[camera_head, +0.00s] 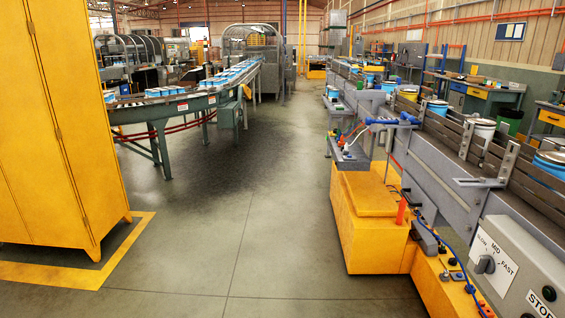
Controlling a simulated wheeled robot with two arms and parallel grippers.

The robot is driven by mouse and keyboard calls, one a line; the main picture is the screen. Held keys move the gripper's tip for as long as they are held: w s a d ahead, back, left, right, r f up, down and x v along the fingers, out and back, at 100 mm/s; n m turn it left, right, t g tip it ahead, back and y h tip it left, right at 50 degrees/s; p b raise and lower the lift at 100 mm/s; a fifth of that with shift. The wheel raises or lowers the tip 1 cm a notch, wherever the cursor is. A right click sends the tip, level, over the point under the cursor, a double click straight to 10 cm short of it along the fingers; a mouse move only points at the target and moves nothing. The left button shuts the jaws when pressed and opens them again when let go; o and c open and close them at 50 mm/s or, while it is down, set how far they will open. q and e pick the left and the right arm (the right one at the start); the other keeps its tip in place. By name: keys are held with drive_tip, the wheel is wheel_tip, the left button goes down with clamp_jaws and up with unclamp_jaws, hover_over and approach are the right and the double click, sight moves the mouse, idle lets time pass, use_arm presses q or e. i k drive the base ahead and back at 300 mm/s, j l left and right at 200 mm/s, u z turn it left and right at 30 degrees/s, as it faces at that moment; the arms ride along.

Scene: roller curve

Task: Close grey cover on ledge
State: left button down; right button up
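A small grey ledge (349,162) juts from the left side of the right-hand conveyor, above a yellow cabinet. Small green, orange and red parts (340,140) sit on it. A grey plate-like piece (338,108) stands up at the back of the ledge. It may be the grey cover in a raised position, but it is too small to be sure. Neither of my grippers shows in the head view.
The right-hand conveyor (450,185) carries several cans, with a speed-dial control box (510,262) at its near end. A yellow cabinet (375,215) stands below the ledge. A tall yellow locker (60,130) is at left. The floor (235,215) between is clear.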

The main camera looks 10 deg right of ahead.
sight(428, 244)
drive_tip(key=i+z, duration=0.45)
drive_tip(key=i+j+z, duration=0.2)
drive_tip(key=i+z, duration=0.2)
drive_tip(key=i, duration=0.15)
drive_tip(key=i+j+z, duration=1.95)
